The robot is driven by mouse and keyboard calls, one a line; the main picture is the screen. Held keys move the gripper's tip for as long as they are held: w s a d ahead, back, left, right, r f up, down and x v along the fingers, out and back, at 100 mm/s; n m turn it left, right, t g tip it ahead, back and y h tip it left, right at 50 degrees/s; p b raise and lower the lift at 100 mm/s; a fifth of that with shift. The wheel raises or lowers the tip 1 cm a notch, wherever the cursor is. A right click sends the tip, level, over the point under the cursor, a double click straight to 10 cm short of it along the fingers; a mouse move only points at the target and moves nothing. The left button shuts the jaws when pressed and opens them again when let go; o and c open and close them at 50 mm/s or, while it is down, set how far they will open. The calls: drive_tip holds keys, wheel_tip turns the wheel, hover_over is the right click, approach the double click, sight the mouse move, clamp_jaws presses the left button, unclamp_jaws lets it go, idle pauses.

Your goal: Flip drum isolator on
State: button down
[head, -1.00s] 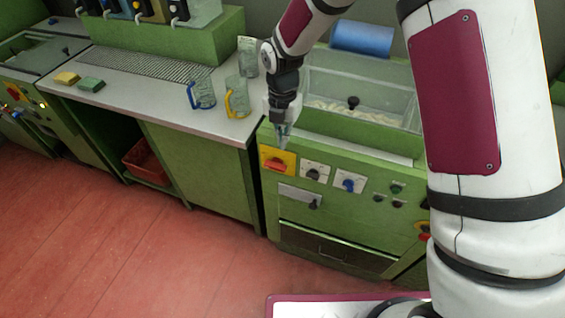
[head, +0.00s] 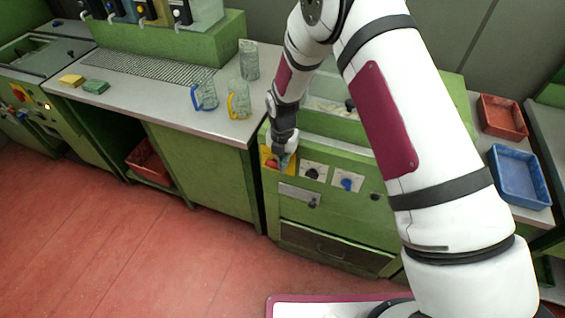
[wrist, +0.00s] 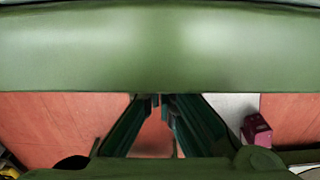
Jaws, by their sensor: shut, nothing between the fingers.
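The green machine front (head: 330,215) carries a row of rotary switches. At its left end is a red-handled switch on a yellow plate (head: 265,158), mostly hidden by my gripper, so its handle position cannot be told. A black-knobbed switch on a white plate (head: 312,172) and a blue-knobbed one (head: 347,184) sit to its right. I cannot read which label is the drum isolator. My gripper (head: 282,163) is shut and empty, right in front of the yellow plate; contact cannot be told. In the wrist view the shut fingers (wrist: 158,101) point at a green surface.
A counter (head: 170,110) on the left holds a blue-handled mug (head: 205,95), a yellow-handled mug (head: 239,100) and a glass jug (head: 249,60). A red tray (head: 502,117) and a blue tray (head: 519,176) are at right. Red floor in front is clear.

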drive_tip(key=shift+s+d+f+t+y, duration=0.1)
drive_tip(key=shift+d+f+t+y, duration=0.15)
drive_tip(key=shift+y, duration=0.55)
drive_tip(key=shift+d+f+b, duration=0.15)
drive_tip(key=shift+b, duration=0.15)
idle(0.3)
drive_tip(key=shift+s+d+f+b, duration=0.15)
drive_tip(key=shift+d+f+b, duration=0.2)
drive_tip(key=shift+f+b, duration=0.55)
drive_tip(key=shift+b, duration=0.5)
drive_tip(key=shift+s+r, duration=0.1)
drive_tip(key=shift+r, duration=0.1)
drive_tip(key=shift+d+r, duration=0.1)
drive_tip(key=shift+r, duration=0.55)
